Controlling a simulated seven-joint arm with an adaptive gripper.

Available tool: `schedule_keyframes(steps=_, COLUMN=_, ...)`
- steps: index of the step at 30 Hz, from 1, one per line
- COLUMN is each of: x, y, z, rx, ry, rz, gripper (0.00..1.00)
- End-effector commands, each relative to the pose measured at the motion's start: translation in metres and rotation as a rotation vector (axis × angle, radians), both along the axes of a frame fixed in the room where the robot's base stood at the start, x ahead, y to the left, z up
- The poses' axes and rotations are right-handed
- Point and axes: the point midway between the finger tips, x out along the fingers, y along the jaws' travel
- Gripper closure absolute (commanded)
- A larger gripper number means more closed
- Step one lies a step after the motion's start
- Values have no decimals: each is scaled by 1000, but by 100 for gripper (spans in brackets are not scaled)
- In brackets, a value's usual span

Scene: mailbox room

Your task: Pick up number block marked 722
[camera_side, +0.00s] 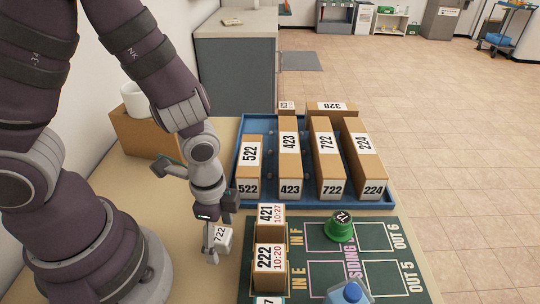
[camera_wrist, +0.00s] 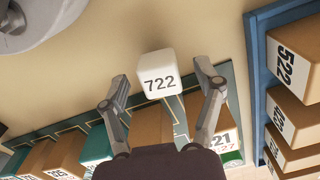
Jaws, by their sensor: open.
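A small white block marked 722 (camera_side: 223,237) stands on the tan table, left of the green board. It also shows in the wrist view (camera_wrist: 157,74), its number facing the camera. My gripper (camera_side: 216,240) is pointed down at the block. In the wrist view my gripper (camera_wrist: 163,84) is open, with one finger to the left of the block and one to the right. The block lies just ahead of and between the fingertips, with no clear contact. One finger partly covers the block in the side view.
A blue tray (camera_side: 238,190) holds tall boxes, including one marked 722 (camera_side: 326,160). Boxes marked 421 (camera_side: 270,218) and 222 (camera_side: 270,272) stand on the green board (camera_side: 405,240), close right of my gripper. A green round piece (camera_side: 341,230) is farther right.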

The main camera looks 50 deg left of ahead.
Motion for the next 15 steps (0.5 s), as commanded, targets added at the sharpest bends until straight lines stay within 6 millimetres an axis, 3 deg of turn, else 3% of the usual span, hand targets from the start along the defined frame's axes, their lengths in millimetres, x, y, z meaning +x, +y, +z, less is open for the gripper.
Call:
schedule_keyframes(steps=5, x=0, y=0, z=0, rx=0, ry=-1, rz=0, gripper=34)
schedule_keyframes(steps=15, x=0, y=0, z=0, rx=0, ry=0, rz=1, gripper=78)
